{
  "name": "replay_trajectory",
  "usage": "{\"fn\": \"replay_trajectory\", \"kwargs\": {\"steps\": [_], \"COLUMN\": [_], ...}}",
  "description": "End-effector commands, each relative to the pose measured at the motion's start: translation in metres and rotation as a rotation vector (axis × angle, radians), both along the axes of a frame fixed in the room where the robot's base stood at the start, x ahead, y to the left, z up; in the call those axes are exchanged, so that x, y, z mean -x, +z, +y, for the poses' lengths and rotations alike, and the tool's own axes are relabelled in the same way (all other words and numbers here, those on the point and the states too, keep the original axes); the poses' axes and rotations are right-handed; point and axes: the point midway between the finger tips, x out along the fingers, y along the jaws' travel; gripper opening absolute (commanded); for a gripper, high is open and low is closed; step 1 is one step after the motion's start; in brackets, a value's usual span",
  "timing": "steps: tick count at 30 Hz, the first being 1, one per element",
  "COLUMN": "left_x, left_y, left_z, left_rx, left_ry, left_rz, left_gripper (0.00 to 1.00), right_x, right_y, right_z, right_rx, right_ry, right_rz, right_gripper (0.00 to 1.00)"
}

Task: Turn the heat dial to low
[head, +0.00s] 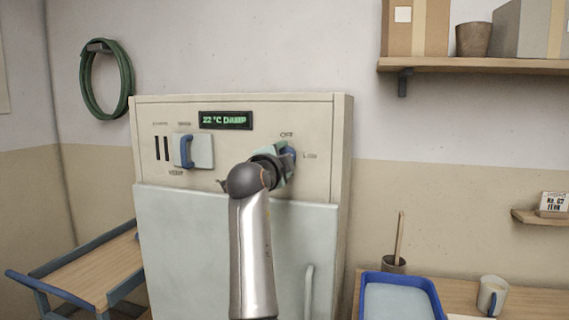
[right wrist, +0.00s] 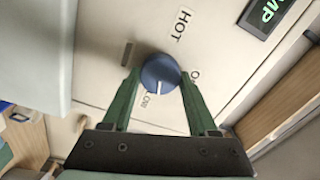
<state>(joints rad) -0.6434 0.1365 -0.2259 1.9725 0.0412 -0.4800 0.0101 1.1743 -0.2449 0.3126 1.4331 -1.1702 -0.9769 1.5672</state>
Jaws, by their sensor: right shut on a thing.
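The blue round heat dial (right wrist: 160,74) sits on the cream kiln panel, with a short white pointer mark. In the right wrist view the mark points down, near the LOW label (right wrist: 147,99), which is partly hidden; HOT (right wrist: 180,25) is above and OFF (right wrist: 195,76) is partly covered to the right. My right gripper (right wrist: 158,77) is shut on the dial, its green fingers on either side. In the head view the gripper (head: 284,158) covers much of the dial (head: 289,154). My left gripper is not in view.
The panel has a green-lit display (head: 225,120) reading "22 °C DAMP" and a blue-handled switch (head: 187,151) left of the dial. A cart (head: 95,262) stands at left. A blue tray (head: 436,296) and mug (head: 493,295) are on the right table, below a wall shelf (head: 470,65).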

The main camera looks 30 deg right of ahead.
Motion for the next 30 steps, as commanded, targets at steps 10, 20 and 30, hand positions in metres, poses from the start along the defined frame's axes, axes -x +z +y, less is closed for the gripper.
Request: {"fn": "replay_trajectory", "kwargs": {"steps": [10,20,30], "left_x": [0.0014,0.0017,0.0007], "left_y": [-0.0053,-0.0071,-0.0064], "left_z": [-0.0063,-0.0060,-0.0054], "left_rx": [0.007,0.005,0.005], "left_ry": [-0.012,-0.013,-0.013], "left_rz": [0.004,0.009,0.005], "left_gripper": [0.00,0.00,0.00], "right_x": [0.0004,0.0005,0.0005], "right_y": [-0.0003,-0.0005,-0.0005], "right_z": [-0.0003,-0.0007,-0.0007], "right_rx": [-0.145,-0.198,-0.202], "right_ry": [0.000,0.000,-0.001], "right_rz": [-0.173,-0.235,-0.240], "right_gripper": [0.04,0.04,0.04]}}
